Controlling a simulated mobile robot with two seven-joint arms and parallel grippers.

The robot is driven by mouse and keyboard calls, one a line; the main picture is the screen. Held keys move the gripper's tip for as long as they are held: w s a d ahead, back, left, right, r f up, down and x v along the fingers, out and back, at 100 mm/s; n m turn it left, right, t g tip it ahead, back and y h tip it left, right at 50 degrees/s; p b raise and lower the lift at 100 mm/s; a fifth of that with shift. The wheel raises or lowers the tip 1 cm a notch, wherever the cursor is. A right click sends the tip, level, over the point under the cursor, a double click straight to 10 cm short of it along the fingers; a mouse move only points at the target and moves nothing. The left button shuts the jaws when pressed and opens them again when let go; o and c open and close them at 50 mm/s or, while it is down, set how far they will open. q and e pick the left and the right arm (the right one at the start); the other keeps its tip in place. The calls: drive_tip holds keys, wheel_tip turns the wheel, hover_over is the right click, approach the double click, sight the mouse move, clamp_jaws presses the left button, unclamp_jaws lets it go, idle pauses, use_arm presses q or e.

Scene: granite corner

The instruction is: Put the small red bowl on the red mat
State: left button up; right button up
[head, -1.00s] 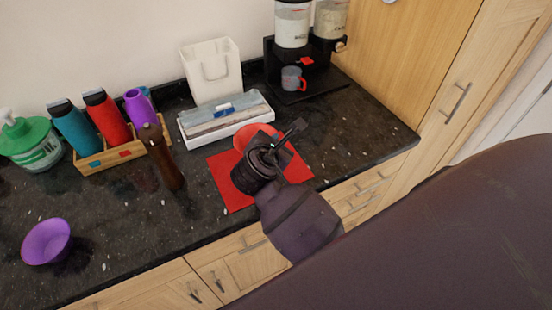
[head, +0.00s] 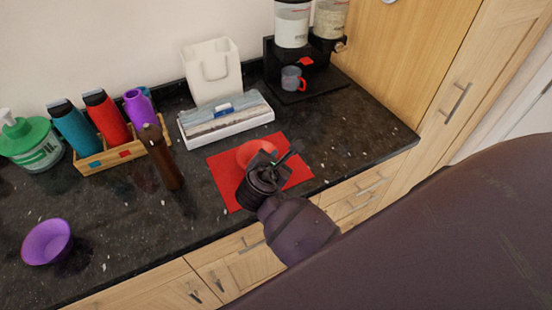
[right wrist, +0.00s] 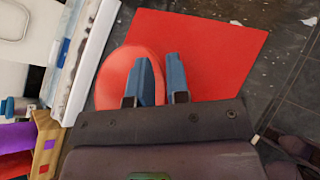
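The small red bowl (head: 254,152) shows over the far part of the red mat (head: 228,188) in the head view, partly hidden by my right gripper (head: 277,160). In the right wrist view, the bowl (right wrist: 115,80) overlaps the left edge of the mat (right wrist: 215,50). The blue fingers of the right gripper (right wrist: 161,78) are close together, with the bowl's right rim between them, and look shut on it. I cannot tell whether the bowl touches the mat. My left gripper is not in view.
A white box (head: 226,120) lies just behind the mat. A brown pepper mill (head: 164,160) stands to its left, a purple bowl (head: 47,242) farther left. A dispenser with a grey mug (head: 291,80) stands behind. Counter right of the mat is clear.

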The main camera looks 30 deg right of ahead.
drive_tip(key=o, duration=0.3)
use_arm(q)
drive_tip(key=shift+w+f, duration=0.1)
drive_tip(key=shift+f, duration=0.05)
use_arm(e)
drive_tip(key=v, duration=1.2)
drive_tip(key=shift+r, duration=0.15)
drive_tip(key=s+d+f+m+g+y, duration=0.25)
drive_tip(key=s+d+m+y, duration=0.2)
drive_tip(key=s+m, duration=0.55)
drive_tip(key=s+d+f+m+g+y, duration=0.25)
drive_tip(key=s+d+m+y, duration=0.35)
drive_tip(key=m, duration=0.5)
use_arm(q)
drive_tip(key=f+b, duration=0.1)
drive_tip(key=b, duration=0.2)
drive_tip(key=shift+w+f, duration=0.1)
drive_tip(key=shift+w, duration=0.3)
use_arm(e)
drive_tip(key=w+f+t, duration=0.3)
drive_tip(key=f+t, duration=0.1)
drive_tip(key=f, duration=0.2)
drive_tip(key=w+f+t+h, duration=0.1)
drive_tip(key=w+f+t, duration=0.2)
drive_tip(key=f, duration=0.4)
drive_tip(key=shift+w+a+t, duration=0.2)
drive_tip(key=shift+a+t, duration=0.2)
